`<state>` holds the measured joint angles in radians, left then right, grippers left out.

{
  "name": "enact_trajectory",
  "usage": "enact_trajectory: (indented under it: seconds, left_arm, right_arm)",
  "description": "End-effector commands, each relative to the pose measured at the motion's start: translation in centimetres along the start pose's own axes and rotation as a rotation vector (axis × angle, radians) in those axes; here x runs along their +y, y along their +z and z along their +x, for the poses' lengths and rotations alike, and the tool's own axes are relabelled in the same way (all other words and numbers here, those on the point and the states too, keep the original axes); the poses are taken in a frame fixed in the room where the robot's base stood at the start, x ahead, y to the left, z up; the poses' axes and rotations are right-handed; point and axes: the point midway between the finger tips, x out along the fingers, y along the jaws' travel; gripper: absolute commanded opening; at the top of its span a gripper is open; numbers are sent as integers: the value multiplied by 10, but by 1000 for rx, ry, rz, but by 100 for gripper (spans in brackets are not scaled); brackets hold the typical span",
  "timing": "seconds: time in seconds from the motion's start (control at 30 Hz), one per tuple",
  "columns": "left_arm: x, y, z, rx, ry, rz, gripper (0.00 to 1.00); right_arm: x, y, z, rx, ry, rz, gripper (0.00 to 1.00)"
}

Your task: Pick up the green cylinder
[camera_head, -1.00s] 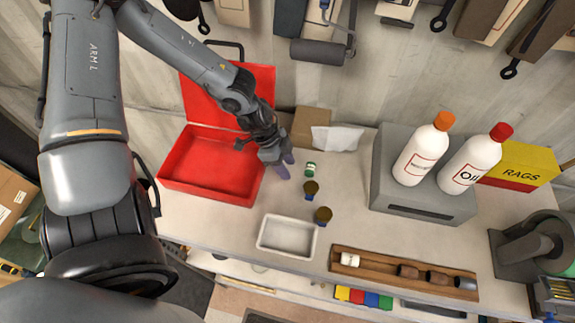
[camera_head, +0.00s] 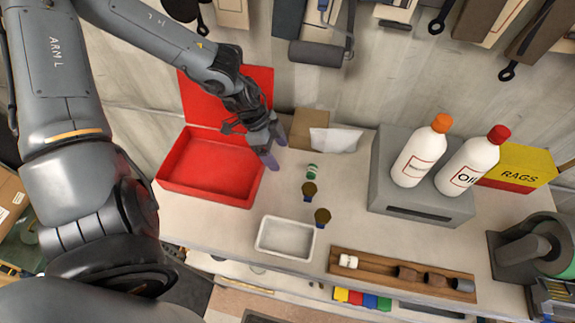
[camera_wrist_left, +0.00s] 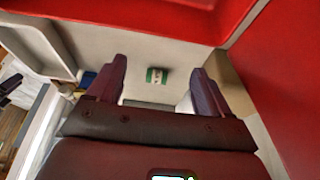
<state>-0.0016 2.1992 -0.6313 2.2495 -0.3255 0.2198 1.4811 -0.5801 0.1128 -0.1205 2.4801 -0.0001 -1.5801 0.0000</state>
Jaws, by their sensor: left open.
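The small green cylinder (camera_head: 312,172), with a white band, stands on the workbench to the right of the red toolbox. In the left wrist view the green cylinder (camera_wrist_left: 155,76) shows between and beyond my two purple fingertips. My left gripper (camera_head: 277,152) is open and empty, a little left of the cylinder and apart from it, beside the toolbox's right edge. The same gripper (camera_wrist_left: 160,85) shows in the left wrist view with its fingers spread. My right gripper is not in view.
The open red toolbox (camera_head: 165,182) stands left. Two dark, gold-topped pieces (camera_head: 322,216) and a white tray (camera_head: 262,238) lie in front. A cardboard box (camera_head: 311,121) stands behind. A grey block (camera_head: 380,190) carries two bottles. A wooden rack (camera_head: 390,268) lies front right.

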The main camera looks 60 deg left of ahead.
Motion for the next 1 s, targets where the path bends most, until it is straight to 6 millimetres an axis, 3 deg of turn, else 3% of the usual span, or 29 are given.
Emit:
enact_trajectory:
  seconds: [0.27,0.4,1.0]
  left_arm:
    - [3,-1,-35,2,6,3,80]
    - [5,0,-44,2,11,2,72]
    - [5,0,-47,2,13,6,72]
  right_arm:
    - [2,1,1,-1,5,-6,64]
    - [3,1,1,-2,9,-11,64]
    - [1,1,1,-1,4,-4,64]
